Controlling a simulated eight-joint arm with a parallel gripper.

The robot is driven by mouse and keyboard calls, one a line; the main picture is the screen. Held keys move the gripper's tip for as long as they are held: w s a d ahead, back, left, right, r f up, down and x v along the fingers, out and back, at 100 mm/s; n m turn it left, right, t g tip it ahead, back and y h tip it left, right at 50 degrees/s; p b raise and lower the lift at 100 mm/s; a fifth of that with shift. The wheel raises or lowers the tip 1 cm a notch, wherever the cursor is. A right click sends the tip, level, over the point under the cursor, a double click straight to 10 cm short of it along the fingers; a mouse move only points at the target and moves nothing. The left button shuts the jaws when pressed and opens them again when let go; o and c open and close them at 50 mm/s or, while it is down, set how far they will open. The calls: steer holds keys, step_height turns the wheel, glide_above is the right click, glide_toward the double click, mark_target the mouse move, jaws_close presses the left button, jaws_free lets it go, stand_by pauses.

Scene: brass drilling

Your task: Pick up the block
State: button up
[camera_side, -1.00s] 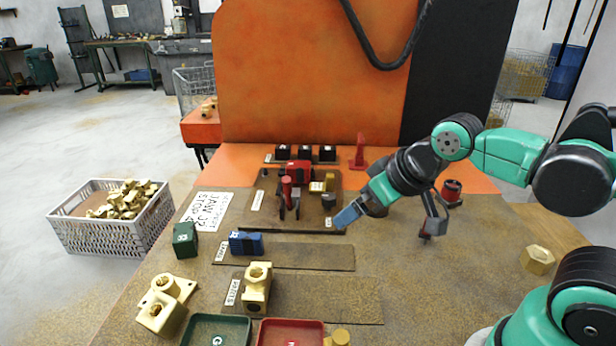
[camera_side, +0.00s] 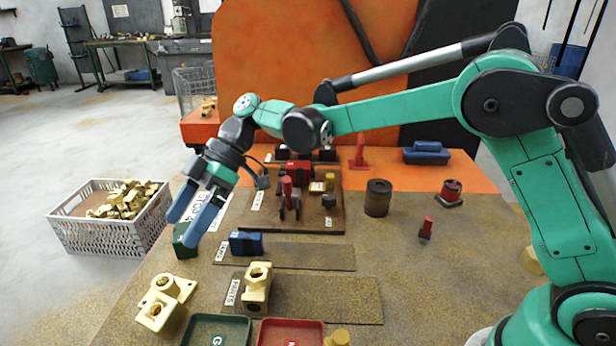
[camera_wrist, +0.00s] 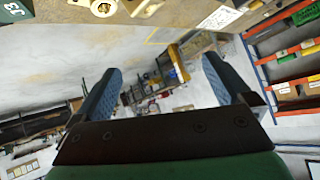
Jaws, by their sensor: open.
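A dark green block (camera_side: 181,251) stands near the left edge of the bench, partly hidden behind my fingers in the side view. A green block (camera_wrist: 14,12) marked with lettering also shows at the top left corner of the wrist view. A blue block (camera_side: 246,244) lies to its right on the bench. The pictures do not settle which block is meant. My gripper (camera_side: 181,231) is open and empty, its two blue fingers slanting down to the left, above the bench's left edge. In the wrist view my gripper (camera_wrist: 161,66) has nothing between its fingers.
Green (camera_side: 216,318) and red (camera_side: 290,322) trays sit at the near edge. A drilling fixture (camera_side: 292,190) stands behind. A grey crate (camera_side: 110,238) of brass parts is on the floor at left.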

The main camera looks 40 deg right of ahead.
steer(key=a+f+n+g+y, duration=0.2)
steer(key=a+f+n+g, duration=0.1)
steer(key=a+n, duration=0.15)
steer(key=n, duration=0.2)
glide_toward(153, 322)
steer(key=shift+g, duration=0.3)
steer(key=a+f, duration=0.3)
steer(key=a, duration=0.1)
steer(key=shift+s+f, duration=0.25)
steer(key=shift+s, duration=0.05)
steer(key=shift+m, duration=0.25)
steer(key=x, duration=0.5)
steer(key=shift+a, duration=0.1)
steer(key=shift+r, duration=0.1)
jaws_close()
